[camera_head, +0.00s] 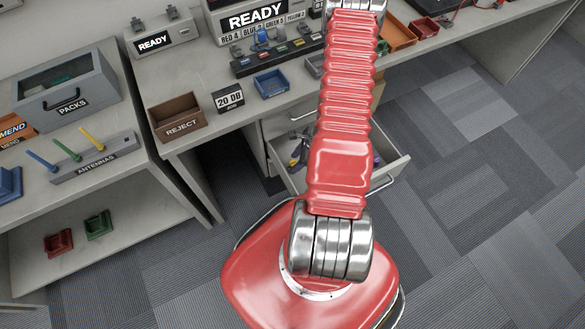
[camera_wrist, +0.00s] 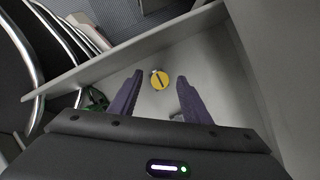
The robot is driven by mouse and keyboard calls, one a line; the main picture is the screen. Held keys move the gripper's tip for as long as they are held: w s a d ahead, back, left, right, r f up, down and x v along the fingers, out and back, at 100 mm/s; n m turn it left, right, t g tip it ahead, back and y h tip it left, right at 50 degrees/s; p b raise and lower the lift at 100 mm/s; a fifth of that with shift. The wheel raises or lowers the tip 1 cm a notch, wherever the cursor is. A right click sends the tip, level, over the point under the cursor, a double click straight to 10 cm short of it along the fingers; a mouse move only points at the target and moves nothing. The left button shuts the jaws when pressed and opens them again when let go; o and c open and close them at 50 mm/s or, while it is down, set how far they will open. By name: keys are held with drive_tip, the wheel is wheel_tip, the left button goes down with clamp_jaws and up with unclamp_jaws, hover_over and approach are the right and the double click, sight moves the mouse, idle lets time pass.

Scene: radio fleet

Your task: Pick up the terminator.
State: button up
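A small round yellow thing with a dark mark across it and a small metal end, which looks like the terminator (camera_wrist: 160,80), lies on the pale floor of an open drawer (camera_wrist: 215,58). My gripper (camera_wrist: 158,91) is open, its two purple fingers pointing into the drawer. The yellow thing shows between and slightly beyond the fingertips, apart from both. The height gap between them cannot be told. In the head view the open drawer (camera_head: 393,176) is mostly behind my red arm, and the terminator is hidden.
The drawer's walls stand close around my gripper. A dark green item (camera_wrist: 95,99) lies by the left finger. Above the drawer, the bench holds a brown REJECT bin (camera_head: 178,118), a 20 DB sign (camera_head: 228,98) and a blue tray (camera_head: 271,83). The carpet at right is clear.

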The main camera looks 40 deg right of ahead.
clamp_jaws()
idle(0.3)
drive_tip(key=shift+r, duration=0.1)
drive_tip(key=shift+r, duration=1.55)
drive_tip(key=shift+s+d+r, duration=0.15)
drive_tip(key=shift+d+r, duration=0.05)
drive_tip(key=s+d, duration=1.1)
drive_tip(key=s, duration=0.2)
drive_tip(key=shift+s, duration=0.25)
drive_tip(key=shift+d, duration=0.1)
